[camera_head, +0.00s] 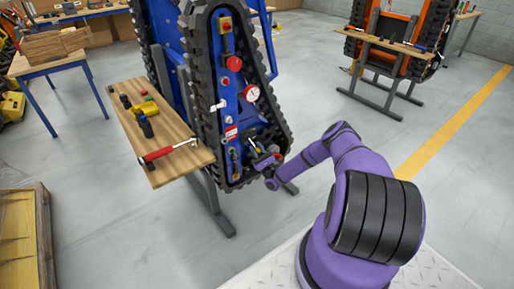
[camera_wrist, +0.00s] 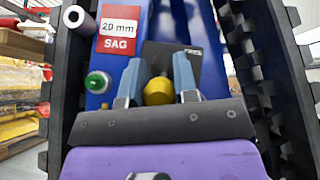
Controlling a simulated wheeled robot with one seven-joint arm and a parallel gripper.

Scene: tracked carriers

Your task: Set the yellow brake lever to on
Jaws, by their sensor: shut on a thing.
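The yellow brake lever (camera_wrist: 158,91) shows as a round yellow knob between the two fingers of my gripper (camera_wrist: 158,84) in the wrist view. My gripper is shut on it, one blue-grey finger on each side. A dark plate (camera_wrist: 188,57) with small lettering, too small to read, lies behind the knob. The rest of the lever is hidden by my gripper. In the head view my gripper (camera_head: 266,163) is at the lower end of the blue tracked carrier's side panel (camera_head: 226,98), and the knob cannot be made out there.
A green button (camera_wrist: 97,82) and a red-and-white "20 mm SAG" label (camera_wrist: 118,29) sit left of the fingers. Black track (camera_wrist: 268,75) frames the panel closely on both sides. A wooden bench (camera_head: 175,128) with tools stands left of the carrier. Floor to the right is clear.

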